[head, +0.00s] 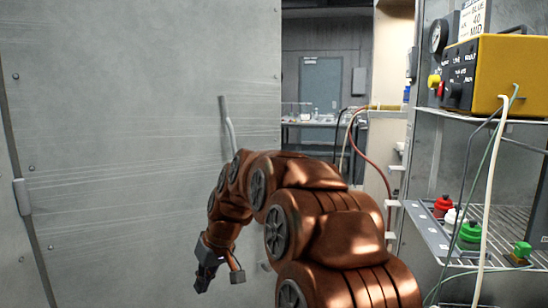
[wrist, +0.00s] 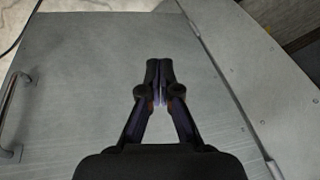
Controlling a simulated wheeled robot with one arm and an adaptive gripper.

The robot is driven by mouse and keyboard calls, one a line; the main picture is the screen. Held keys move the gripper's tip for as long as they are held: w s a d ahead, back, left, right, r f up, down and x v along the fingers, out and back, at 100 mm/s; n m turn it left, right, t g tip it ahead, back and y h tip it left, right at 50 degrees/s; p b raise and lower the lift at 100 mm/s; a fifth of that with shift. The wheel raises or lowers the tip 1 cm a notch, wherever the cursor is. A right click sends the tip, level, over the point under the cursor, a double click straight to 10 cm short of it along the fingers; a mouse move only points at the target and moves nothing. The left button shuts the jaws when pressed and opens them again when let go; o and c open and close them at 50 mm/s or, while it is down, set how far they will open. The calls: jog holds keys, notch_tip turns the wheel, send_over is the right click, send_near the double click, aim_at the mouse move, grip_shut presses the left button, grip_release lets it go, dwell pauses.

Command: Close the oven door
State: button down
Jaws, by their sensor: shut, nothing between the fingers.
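The oven door (head: 120,120) is a large grey, scratched metal panel that fills the left of the head view. Its bar handle (head: 228,125) is near its right edge, partly behind my arm. The door also fills most of the wrist view (wrist: 80,60), with the handle (wrist: 15,115) at the left edge. My gripper (head: 205,282) is low in front of the door in the head view. Its fingers (wrist: 160,75) are shut and empty, pointing over the door's face. I cannot tell whether they touch it. The oven's inside is hidden.
A hinge (head: 22,197) sits on the seam at the door's left. On the right, a shelf (head: 475,125) bears a yellow control box (head: 495,75) with cables hanging down. Red and green-capped containers (head: 470,235) stand on the lower rack. A bench (head: 310,123) stands far behind.

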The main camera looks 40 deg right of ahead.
jog(key=w+d+r+t+p, duration=0.1)
jog(key=w+d+r+p, duration=0.15)
jog(key=d+r, duration=0.2)
jog(key=w+d+r+t+h+p, duration=0.1)
jog(key=w+d+r, duration=0.2)
jog(key=d, duration=0.3)
jog(key=w+d+r+t+p, duration=0.1)
jog(key=w+d+r+p, duration=0.15)
jog(key=d, duration=0.25)
jog(key=d+r+m+t+h+p, duration=0.15)
jog(key=d+r, duration=0.25)
jog(key=d, duration=0.4)
jog(key=s+d+r+h+p, duration=0.1)
jog(key=d+r+p, duration=0.15)
jog(key=d, duration=0.45)
jog(key=d+r+m+t+h+p, duration=0.1)
jog(key=d+r, duration=0.4)
jog(key=d, duration=0.3)
jog(key=w+r+p+x, duration=0.1)
jog(key=p+x, duration=0.3)
jog(key=x, duration=0.9)
jog(key=shift+w+a+r, duration=0.15)
jog(key=shift+w+r, duration=0.25)
jog(key=shift+r, duration=0.05)
jog(key=shift+w+n, duration=0.1)
jog(key=shift+n, duration=0.15)
